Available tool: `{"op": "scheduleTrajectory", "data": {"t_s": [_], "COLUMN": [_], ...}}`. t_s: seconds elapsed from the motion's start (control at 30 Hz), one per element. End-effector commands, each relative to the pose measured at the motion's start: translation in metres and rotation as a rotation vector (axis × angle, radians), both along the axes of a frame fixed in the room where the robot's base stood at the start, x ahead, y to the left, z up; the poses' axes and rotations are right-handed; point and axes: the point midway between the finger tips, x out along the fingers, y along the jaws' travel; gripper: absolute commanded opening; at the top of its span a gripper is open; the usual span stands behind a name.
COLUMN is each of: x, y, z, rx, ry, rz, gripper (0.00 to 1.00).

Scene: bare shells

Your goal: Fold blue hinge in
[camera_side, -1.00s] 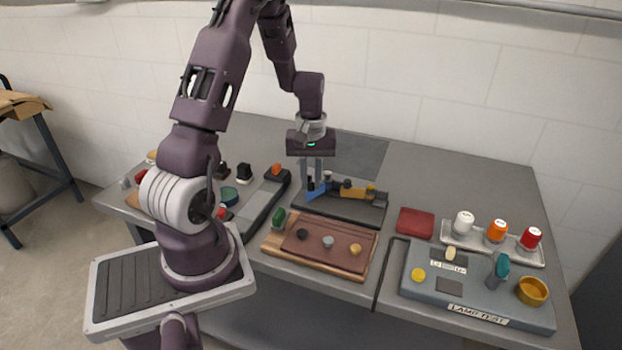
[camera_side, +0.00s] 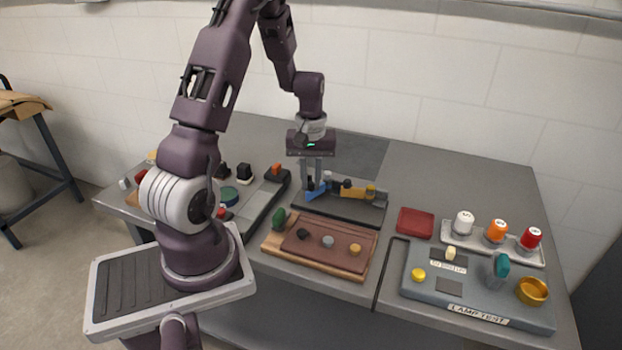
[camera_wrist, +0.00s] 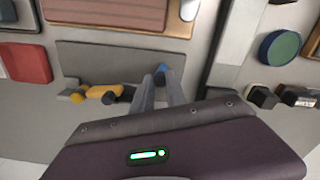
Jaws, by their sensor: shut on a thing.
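The blue hinge (camera_side: 316,194) lies on a dark grey plate (camera_side: 350,209) in the middle of the table, in the side view. Its blue end also shows in the wrist view (camera_wrist: 163,69), at my fingertips. My gripper (camera_side: 316,184) points down and is shut on the blue hinge's upright part; the fingers hide much of it. In the wrist view the fingers (camera_wrist: 162,80) reach the blue part. A yellow-orange hinge (camera_side: 357,192) with a dark knob sits to the right on the same plate.
A wooden board with several knobs (camera_side: 322,245) lies in front. A red block (camera_side: 415,222) and the lamp test panel (camera_side: 478,285) are to the right. A long grey track with an orange-topped slider (camera_side: 264,200) is close on the left. Behind the plate the table is clear.

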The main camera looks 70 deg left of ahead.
Motion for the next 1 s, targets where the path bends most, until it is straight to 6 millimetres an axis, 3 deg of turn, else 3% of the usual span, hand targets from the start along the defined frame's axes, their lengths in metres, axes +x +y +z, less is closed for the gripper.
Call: {"op": "scheduleTrajectory", "data": {"t_s": [0.37,1.0], "x": [-0.001,0.0], "y": [0.006,0.04], "z": [0.001,0.001], "rx": [0.001,0.002], "ry": [-0.003,-0.001], "rz": [-0.097,-0.66], "gripper": [0.0,0.0]}}
